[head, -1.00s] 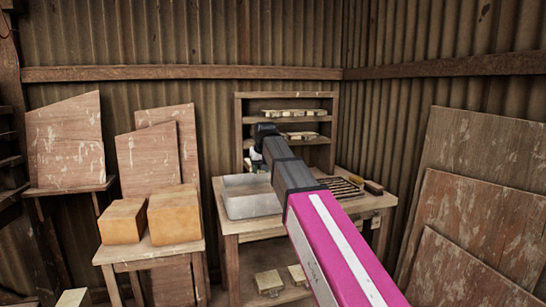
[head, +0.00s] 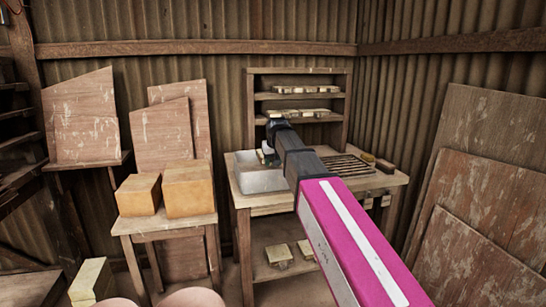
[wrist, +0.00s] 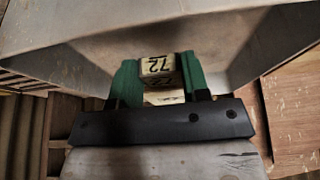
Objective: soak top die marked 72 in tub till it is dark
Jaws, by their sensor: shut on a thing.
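My gripper (wrist: 158,82) is shut on a pale cream die (wrist: 157,66) marked 72, held between its green fingers in the wrist view. The die's visible face looks pale, not dark. The grey metal tub (wrist: 272,62) surrounds the die in the wrist view, its walls on both sides. In the head view the tub (head: 258,183) stands at the left end of the workbench, and my gripper (head: 268,156) is at its upper right part. I cannot tell whether the die touches water.
The workbench (head: 300,197) holds a slatted rack (head: 347,165) and a brush right of the tub. A shelf (head: 348,100) with several pale blocks stands behind. A small table (head: 165,222) with two tan blocks (head: 188,190) is at the left. Boards lean at the right.

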